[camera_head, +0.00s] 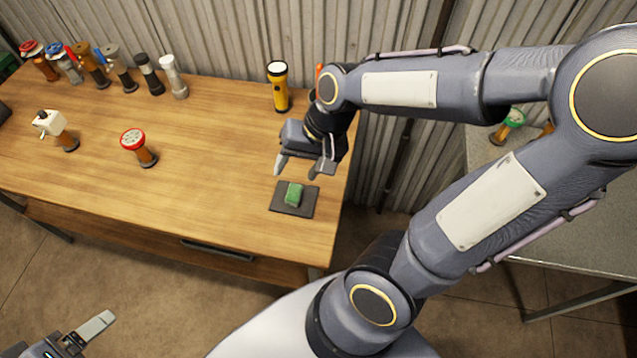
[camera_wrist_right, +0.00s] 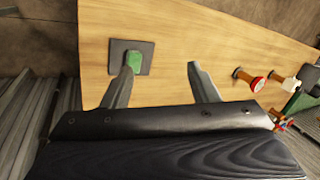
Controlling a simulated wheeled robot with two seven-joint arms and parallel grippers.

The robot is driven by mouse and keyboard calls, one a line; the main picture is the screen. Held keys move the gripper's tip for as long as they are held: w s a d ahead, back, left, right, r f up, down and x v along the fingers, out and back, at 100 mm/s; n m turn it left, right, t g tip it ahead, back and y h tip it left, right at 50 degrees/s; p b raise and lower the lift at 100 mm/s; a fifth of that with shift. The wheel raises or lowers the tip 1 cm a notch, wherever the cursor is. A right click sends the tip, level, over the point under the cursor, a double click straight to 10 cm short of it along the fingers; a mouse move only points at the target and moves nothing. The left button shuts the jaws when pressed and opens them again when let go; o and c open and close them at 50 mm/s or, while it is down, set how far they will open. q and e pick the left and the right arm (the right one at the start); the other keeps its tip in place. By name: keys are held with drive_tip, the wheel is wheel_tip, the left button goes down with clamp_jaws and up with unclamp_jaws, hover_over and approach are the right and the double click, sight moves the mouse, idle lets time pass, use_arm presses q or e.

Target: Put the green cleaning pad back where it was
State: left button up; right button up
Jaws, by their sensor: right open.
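The green cleaning pad (camera_head: 294,194) lies on a dark grey square mat (camera_head: 308,207) near the right end of the wooden table. My right gripper (camera_head: 297,172) is open and empty above the table, just behind the pad in the head view. In the right wrist view the pad (camera_wrist_right: 134,62) shows on the mat (camera_wrist_right: 117,47), by the tip of one finger of my right gripper (camera_wrist_right: 162,68). The fingertip partly overlaps the pad there. Part of my left gripper (camera_head: 90,330) shows at the lower left, away from the table; its jaw state is unclear.
A yellow flashlight (camera_head: 278,87) stands at the table's back right. A red-topped valve (camera_head: 136,147) and a white-headed fitting (camera_head: 56,128) stand on the left. Several fittings line the back left. The table's front middle (camera_head: 200,205) is clear. A grey table (camera_head: 590,220) stands at right.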

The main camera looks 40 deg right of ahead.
drive_tip(key=s+a+r+n+t, duration=0.1)
drive_tip(key=s+r+n+t, duration=0.2)
drive_tip(key=s, duration=0.6)
drive_tip(key=shift+a+r+n, duration=0.3)
drive_tip(key=shift+r+n, duration=0.5)
drive_tip(key=shift+r, duration=0.15)
